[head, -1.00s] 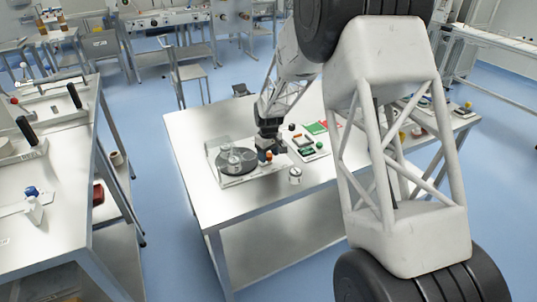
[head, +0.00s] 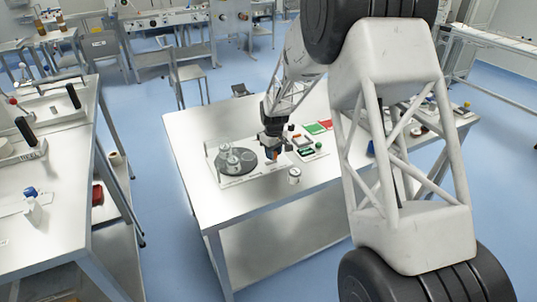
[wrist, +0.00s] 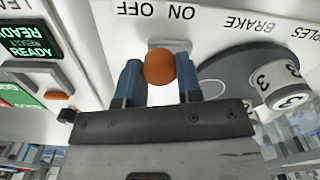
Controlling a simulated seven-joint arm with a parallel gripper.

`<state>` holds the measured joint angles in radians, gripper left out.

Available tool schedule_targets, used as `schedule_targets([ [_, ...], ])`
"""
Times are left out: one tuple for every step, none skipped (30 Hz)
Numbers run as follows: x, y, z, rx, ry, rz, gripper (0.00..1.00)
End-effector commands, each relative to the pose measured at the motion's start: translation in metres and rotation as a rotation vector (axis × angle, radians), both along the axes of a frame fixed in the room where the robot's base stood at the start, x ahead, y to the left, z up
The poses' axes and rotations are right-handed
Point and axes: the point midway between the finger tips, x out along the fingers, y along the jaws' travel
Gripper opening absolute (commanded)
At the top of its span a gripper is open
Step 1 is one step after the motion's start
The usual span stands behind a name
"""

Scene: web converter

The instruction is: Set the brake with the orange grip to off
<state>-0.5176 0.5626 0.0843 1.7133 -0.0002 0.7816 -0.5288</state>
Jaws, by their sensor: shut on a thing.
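The brake's orange grip (wrist: 160,68) shows in the wrist view as a rounded knob on a pale slot plate. It stands roughly between the upside-down words OFF on the picture's left and ON on its right. My gripper (wrist: 160,84) is shut on it, with one blue finger at each side. In the head view my gripper (head: 271,153) points down at the front of the device on the middle table, and an orange bit shows beside its fingertips. The lower part of the lever is hidden by the grip and the fingers.
A dark round disc (wrist: 235,72) with numbered white rolls lies right of my gripper in the wrist view. A lit READY display (wrist: 28,42) and an orange rocker (wrist: 57,96) are on the left. A white pot (head: 294,176) stands on the table (head: 235,203) near the device.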

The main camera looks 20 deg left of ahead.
Motion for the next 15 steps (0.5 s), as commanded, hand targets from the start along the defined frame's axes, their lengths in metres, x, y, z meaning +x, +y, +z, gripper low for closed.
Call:
schedule_targets([
  [0.005,-0.0047,0.0004,0.001,-0.001,-0.002,0.0],
  [0.0073,-0.0069,0.0006,0.001,-0.001,-0.001,0.0],
  [0.0096,-0.0091,0.0009,0.0,-0.001,-0.001,0.0],
  [0.0107,-0.0103,0.001,0.0,-0.001,0.0,0.0],
  [0.0114,-0.011,0.0011,0.0,-0.001,0.0,0.0],
  [0.0119,-0.0115,0.0011,0.0,-0.001,0.0,0.0],
  [0.0121,-0.0117,0.0012,0.0,-0.001,0.0,0.0],
  [0.0121,-0.0118,0.0012,0.0,-0.001,0.0,0.0],
  [0.0123,-0.0119,0.0013,0.001,-0.002,0.0,0.0],
  [0.0125,-0.0121,0.0013,0.001,-0.003,0.0,0.0],
  [0.0127,-0.0123,0.0014,0.001,-0.003,-0.001,0.0],
  [0.0129,-0.0126,0.0014,0.001,-0.003,-0.001,0.0],
  [0.0131,-0.0127,0.0014,0.001,-0.003,-0.001,0.34],
  [0.0133,-0.013,0.0014,0.001,-0.003,-0.001,0.39],
  [0.0132,-0.0131,0.0013,0.001,-0.003,-0.001,0.45],
])
